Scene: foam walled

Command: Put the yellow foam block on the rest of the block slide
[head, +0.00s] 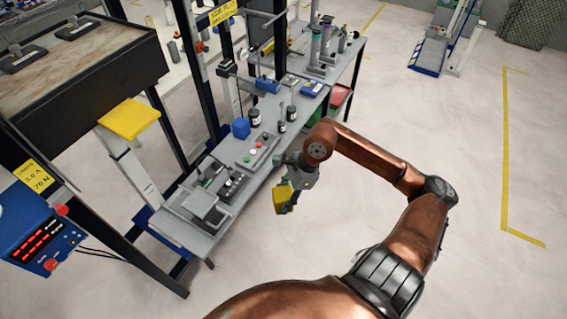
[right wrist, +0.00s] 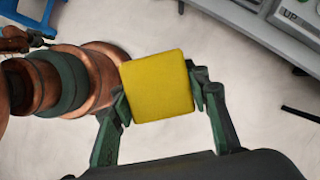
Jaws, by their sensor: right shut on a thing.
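The yellow foam block (right wrist: 157,86) is between the two fingers of my right gripper (right wrist: 160,95), seen close up in the right wrist view. In the head view my right gripper (head: 291,193) is shut on the block (head: 281,199), in the air past the right side of the grey bench. The fingers hide part of the block there. On the near end of the bench is a low grey fixture (head: 205,207) with a flat plate and dark parts behind it. I cannot tell for sure whether it is the block slide. My left gripper is not in view.
The grey bench (head: 172,226) carries a button panel (head: 258,150), a blue box (head: 240,128) and several small stands. At left, a yellow pad (head: 129,119) tops a grey sloping piece beside dark posts. A blue display box (head: 40,236) stands lower left.

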